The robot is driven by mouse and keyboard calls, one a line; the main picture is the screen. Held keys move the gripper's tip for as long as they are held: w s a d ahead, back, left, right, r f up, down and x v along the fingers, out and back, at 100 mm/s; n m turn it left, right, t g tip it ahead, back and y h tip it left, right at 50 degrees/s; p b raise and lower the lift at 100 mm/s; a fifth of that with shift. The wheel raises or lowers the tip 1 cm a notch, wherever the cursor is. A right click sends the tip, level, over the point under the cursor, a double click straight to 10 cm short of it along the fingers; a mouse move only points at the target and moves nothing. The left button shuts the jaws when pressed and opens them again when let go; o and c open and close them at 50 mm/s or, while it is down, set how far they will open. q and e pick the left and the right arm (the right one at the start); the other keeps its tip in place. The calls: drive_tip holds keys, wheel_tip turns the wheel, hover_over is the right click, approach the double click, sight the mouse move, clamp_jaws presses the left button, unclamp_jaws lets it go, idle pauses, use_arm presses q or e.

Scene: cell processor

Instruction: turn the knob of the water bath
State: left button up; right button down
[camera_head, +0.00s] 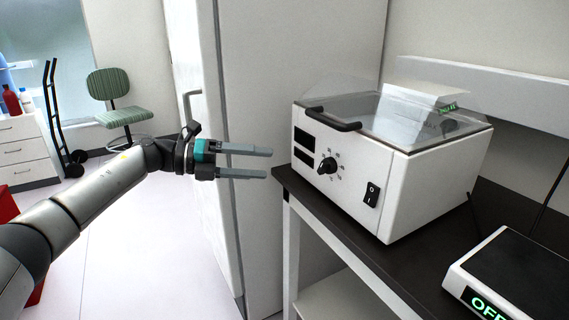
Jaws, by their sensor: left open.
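The water bath (375,190) is a white box with a clear lid and a black handle, standing on a dark bench top. Its round black knob (326,166) is on the front face, with printed marks around it. Two dark display windows are left of the knob and a black rocker switch (371,194) is to its right. My left gripper (270,163) is open and empty, its two grey fingers pointing right towards the front face. The fingertips are left of the knob and look apart from the bath. My right gripper is not in view.
The dark bench top (405,262) carries a scale (515,270) at the lower right, its display reading OFF. A tall white cabinet (300,60) stands behind my left gripper. A green chair (118,95) and a hand truck are far left. The floor at left is mostly clear.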

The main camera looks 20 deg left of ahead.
use_arm(q)
drive_tip(key=shift+v, duration=1.45)
idle(1.1)
